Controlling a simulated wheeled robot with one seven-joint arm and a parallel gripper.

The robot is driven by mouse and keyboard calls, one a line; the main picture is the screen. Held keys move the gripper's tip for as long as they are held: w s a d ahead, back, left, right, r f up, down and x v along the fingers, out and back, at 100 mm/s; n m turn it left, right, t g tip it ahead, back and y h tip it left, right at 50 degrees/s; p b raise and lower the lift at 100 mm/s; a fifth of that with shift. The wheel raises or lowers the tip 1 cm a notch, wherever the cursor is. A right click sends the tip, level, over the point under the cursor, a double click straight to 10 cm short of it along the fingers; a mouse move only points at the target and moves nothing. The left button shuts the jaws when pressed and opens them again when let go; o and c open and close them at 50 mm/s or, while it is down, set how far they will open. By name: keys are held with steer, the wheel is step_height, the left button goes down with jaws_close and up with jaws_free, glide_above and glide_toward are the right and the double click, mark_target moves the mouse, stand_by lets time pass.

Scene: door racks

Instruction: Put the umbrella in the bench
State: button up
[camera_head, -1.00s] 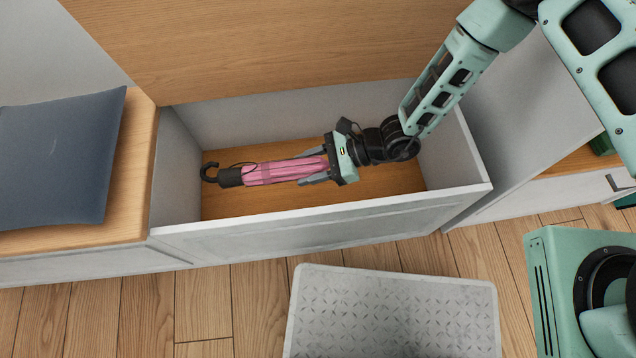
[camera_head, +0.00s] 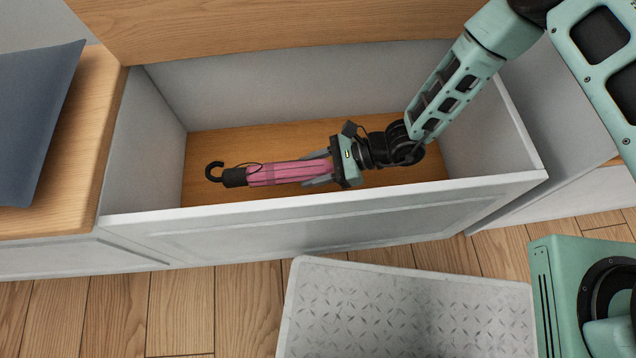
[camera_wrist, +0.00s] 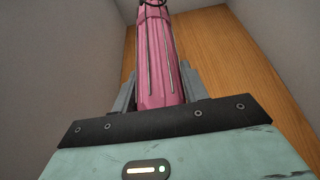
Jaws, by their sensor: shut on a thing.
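The pink folded umbrella (camera_head: 282,173) with a black hooked handle lies lengthwise in my gripper (camera_head: 318,170). My gripper is shut on its end, with the handle pointing left. The bench (camera_head: 330,225) is a white box with its wooden lid raised at the back. The umbrella and gripper are inside the open bench, over its wooden floor; I cannot tell whether the umbrella touches that floor. In the wrist view the umbrella (camera_wrist: 158,60) runs up between the grey fingers, with its far end cut off by the top edge.
A dark blue cushion (camera_head: 35,120) sits on the closed wooden seat to the left.

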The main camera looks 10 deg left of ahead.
mark_target(313, 191)
step_height(313, 191, down, 10)
steer(key=b, duration=0.5)
steer(key=shift+r, duration=0.2)
steer(key=shift+f, duration=0.1)
steer(key=o, duration=1.2)
steer(key=shift+f, duration=0.1)
